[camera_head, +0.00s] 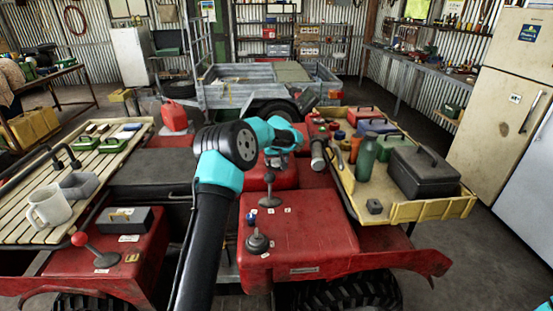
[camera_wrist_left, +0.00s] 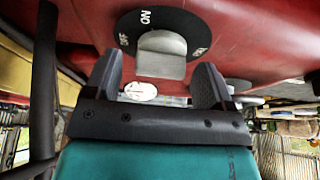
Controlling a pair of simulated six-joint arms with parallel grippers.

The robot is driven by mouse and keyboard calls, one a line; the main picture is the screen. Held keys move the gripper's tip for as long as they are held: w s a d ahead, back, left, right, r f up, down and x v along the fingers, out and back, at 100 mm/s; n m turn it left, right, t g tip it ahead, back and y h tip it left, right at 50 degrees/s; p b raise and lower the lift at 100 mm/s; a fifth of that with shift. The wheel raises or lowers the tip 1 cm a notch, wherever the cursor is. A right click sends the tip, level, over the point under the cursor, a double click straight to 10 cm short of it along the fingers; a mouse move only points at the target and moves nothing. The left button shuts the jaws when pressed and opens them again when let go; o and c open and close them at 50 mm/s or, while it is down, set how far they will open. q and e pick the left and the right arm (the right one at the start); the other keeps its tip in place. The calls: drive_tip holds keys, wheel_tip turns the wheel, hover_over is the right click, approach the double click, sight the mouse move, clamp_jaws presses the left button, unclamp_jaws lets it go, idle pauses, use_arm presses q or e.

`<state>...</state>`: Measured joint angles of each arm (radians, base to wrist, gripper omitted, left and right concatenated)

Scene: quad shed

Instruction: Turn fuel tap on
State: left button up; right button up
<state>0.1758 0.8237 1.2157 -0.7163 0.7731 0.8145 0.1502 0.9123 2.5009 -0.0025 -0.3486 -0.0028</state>
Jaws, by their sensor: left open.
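The fuel tap is a grey knob (camera_wrist_left: 161,62) on a round black dial (camera_wrist_left: 172,27) set on red bodywork in the left wrist view. White lettering on the dial includes OFF and ON, with another partly hidden mark at the right. I cannot tell which mark the knob points to. My left gripper (camera_wrist_left: 158,66) is open, one finger on each side of the knob, with visible gaps; contact cannot be told. My right gripper is out of view.
A gear lever (camera_head: 269,190) and a black knob (camera_head: 257,242) stand near my arm on the red bodywork. At right, a yellow rack (camera_head: 410,211) holds a green bottle (camera_head: 366,158) and a dark toolbox (camera_head: 422,172).

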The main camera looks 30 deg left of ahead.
use_arm(q)
drive_tip(key=c, duration=0.9)
drive_tip(key=shift+c, duration=0.2)
drive_tip(key=shift+m, duration=0.4)
drive_tip(key=m+h, duration=0.1)
drive_tip(key=m, duration=0.1)
drive_tip(key=m+t+h, duration=0.1)
drive_tip(key=m, duration=0.2)
drive_tip(key=shift+a, duration=0.15)
drive_tip(key=m+h, duration=0.1)
drive_tip(key=m, duration=0.2)
drive_tip(key=m+h, duration=0.1)
drive_tip(key=m, duration=0.2)
drive_tip(key=shift+r+h, duration=0.1)
drive_tip(key=shift+h, duration=0.2)
drive_tip(key=o, duration=0.9)
